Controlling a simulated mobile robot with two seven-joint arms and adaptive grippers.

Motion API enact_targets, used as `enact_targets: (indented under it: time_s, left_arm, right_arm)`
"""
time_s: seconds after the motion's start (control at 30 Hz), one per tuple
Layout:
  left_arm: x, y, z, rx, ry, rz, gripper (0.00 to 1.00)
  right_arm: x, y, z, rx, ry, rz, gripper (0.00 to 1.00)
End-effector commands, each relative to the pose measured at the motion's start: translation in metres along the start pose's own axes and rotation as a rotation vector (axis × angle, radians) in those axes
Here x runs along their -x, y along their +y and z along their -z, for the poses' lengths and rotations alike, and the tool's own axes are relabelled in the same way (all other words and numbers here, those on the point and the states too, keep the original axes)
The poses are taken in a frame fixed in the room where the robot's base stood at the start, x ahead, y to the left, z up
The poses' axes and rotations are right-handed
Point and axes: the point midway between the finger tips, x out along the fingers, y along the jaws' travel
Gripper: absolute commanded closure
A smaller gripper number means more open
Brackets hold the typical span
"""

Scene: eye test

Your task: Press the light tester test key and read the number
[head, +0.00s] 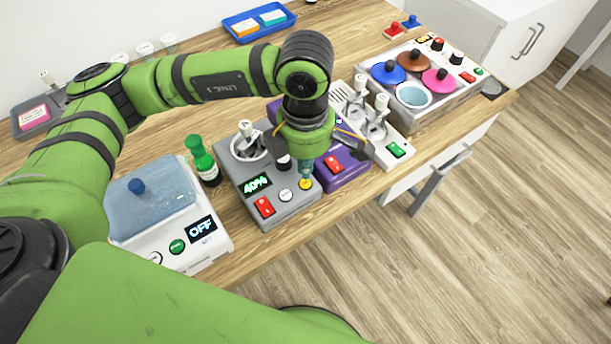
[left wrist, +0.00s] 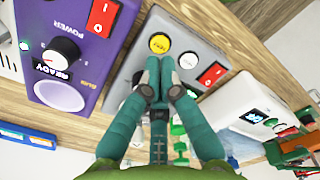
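The grey device (head: 232,167), which I take to be the light tester, stands near the table's front edge. Its lit display (head: 256,185) reads 40%. A red switch (head: 264,207), a white round key (head: 286,195) and a yellow round key (head: 305,184) sit on its front. The yellow key also shows in the left wrist view (left wrist: 160,43), its small lettering too blurred to read. My left gripper (head: 306,174) points down close by the yellow key. In the left wrist view its fingertips (left wrist: 157,79) are together and empty; contact with the key is unclear.
A purple device (head: 343,168) stands close on the right, reading READY in the left wrist view. A green-capped bottle (head: 203,160) stands left of the grey device. Further left is a white device (head: 190,262) reading OFF. A blue tray (head: 234,37) lies at the back.

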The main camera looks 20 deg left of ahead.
Motion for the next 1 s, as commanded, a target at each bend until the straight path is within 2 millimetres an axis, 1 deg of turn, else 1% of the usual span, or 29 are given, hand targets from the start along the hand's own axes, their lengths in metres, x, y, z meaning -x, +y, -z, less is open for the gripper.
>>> enact_targets:
  time_s: [0.03, 0.1, 0.4, 0.5, 1.0]
  left_arm:
    - [0.007, 0.000, 0.000, 0.000, -0.001, -0.001, 1.00]
    - [0.012, 0.000, 0.000, 0.000, -0.001, -0.002, 1.00]
    - [0.036, 0.000, 0.000, -0.001, -0.001, -0.002, 1.00]
    - [0.041, 0.000, 0.000, -0.001, 0.000, -0.001, 1.00]
    - [0.043, 0.000, 0.000, -0.001, 0.000, -0.001, 1.00]
  right_arm:
    - [0.004, 0.001, 0.000, 0.000, 0.000, -0.001, 0.35]
    - [0.007, 0.001, 0.000, 0.000, 0.000, -0.001, 0.35]
    - [0.018, 0.001, 0.001, 0.000, 0.000, -0.001, 0.35]
    - [0.020, 0.001, 0.001, -0.001, -0.001, -0.001, 0.35]
    - [0.020, 0.001, 0.001, 0.000, -0.001, -0.001, 0.35]
